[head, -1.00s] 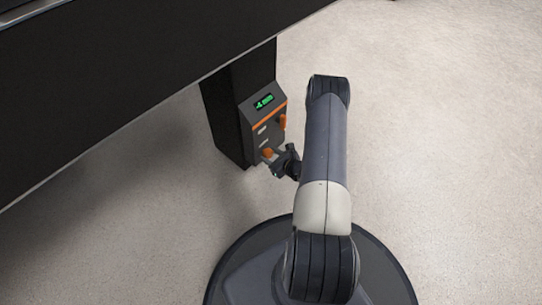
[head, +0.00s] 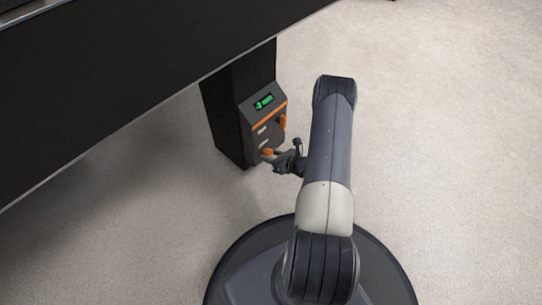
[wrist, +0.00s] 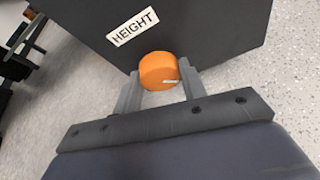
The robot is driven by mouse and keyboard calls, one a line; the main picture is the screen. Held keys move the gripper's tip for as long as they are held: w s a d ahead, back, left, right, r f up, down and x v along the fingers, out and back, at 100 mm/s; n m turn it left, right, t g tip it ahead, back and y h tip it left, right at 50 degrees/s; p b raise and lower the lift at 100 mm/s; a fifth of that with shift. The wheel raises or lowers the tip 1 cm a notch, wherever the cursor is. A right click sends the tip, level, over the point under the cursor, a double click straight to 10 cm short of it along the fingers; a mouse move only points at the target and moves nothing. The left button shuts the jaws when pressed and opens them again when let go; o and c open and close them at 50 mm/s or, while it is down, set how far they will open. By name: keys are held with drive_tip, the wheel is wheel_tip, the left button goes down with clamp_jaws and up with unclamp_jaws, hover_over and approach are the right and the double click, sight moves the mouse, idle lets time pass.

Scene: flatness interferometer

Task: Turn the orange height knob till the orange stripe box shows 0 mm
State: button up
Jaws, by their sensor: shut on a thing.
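The orange height knob (wrist: 158,71) sits under a white HEIGHT label (wrist: 133,26) in the wrist view, with a pale mark on its face. My gripper (wrist: 160,80) is shut on the knob, one finger on each side. In the head view the knob (head: 267,153) is low on the dark control box (head: 262,133), and my gripper (head: 274,158) reaches it from the right. The orange stripe box has a green display (head: 264,102) that seems to read -3 mm; the digits are small.
A second orange knob (head: 282,122) sits higher on the right of the box. The box is on a black leg (head: 222,115) under a large dark table (head: 120,90). The pale floor (head: 450,130) to the right is clear.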

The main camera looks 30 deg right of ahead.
drive_tip(key=m+y, duration=0.2)
drive_tip(key=m, duration=0.1)
drive_tip(key=shift+d+m+y, duration=0.1)
drive_tip(key=shift+m+y, duration=0.2)
idle(0.5)
drive_tip(key=o, duration=1)
drive_tip(key=shift+c, duration=0.2)
drive_tip(key=p+v, duration=0.3)
drive_tip(key=v, duration=0.7)
drive_tip(key=shift+s+d+r+p, duration=0.2)
drive_tip(key=shift+d+p, duration=0.1)
drive_tip(key=shift+p, duration=0.1)
idle(0.5)
